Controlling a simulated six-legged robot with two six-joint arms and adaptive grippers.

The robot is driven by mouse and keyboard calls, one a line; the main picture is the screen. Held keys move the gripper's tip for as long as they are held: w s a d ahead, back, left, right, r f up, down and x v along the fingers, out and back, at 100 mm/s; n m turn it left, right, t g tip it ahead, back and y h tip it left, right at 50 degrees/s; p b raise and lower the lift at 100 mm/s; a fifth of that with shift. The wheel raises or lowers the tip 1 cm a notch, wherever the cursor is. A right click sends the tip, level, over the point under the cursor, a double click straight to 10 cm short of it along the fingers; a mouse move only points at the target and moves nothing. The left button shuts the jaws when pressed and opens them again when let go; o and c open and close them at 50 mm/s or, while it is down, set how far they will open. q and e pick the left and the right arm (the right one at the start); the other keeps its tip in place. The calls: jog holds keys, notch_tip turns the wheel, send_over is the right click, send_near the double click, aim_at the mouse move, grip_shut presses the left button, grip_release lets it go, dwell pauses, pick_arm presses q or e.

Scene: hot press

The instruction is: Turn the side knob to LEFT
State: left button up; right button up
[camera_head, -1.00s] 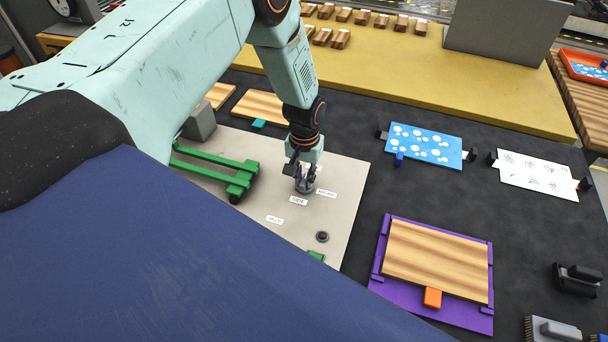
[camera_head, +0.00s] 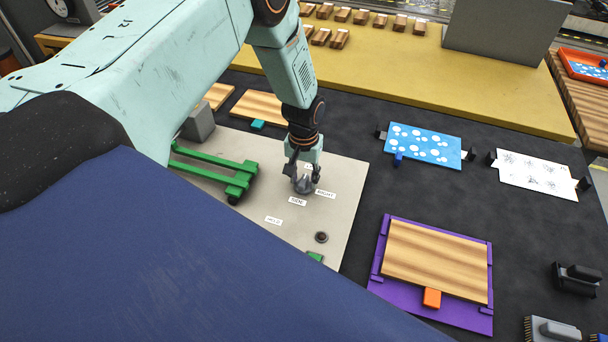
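The side knob (camera_head: 303,185) is a small grey round knob on the light grey panel (camera_head: 340,190), in the middle of the head view. A "SIDE" label (camera_head: 297,201) lies just below it and a "RIGHT" label (camera_head: 326,194) to its right. Another label above it is mostly hidden by my gripper. My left gripper (camera_head: 304,178) points down over the knob, with its fingers spread to either side of it. Whether they touch it is too small to tell. The knob's pointing direction is unclear. My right gripper is out of view.
A dark round button (camera_head: 321,237) sits lower on the panel. A green bracket (camera_head: 215,163) stands left of the knob. To the right are a purple tray (camera_head: 378,280) with a wooden board and a blue spotted board (camera_head: 424,145) on the black mat.

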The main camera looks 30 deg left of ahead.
aim_at(303, 180)
pick_arm(q)
jog(key=shift+s, duration=0.1)
notch_tip(303, 180, up, 12)
dwell(0.5)
jog(key=shift+d+f, duration=0.1)
dwell(0.4)
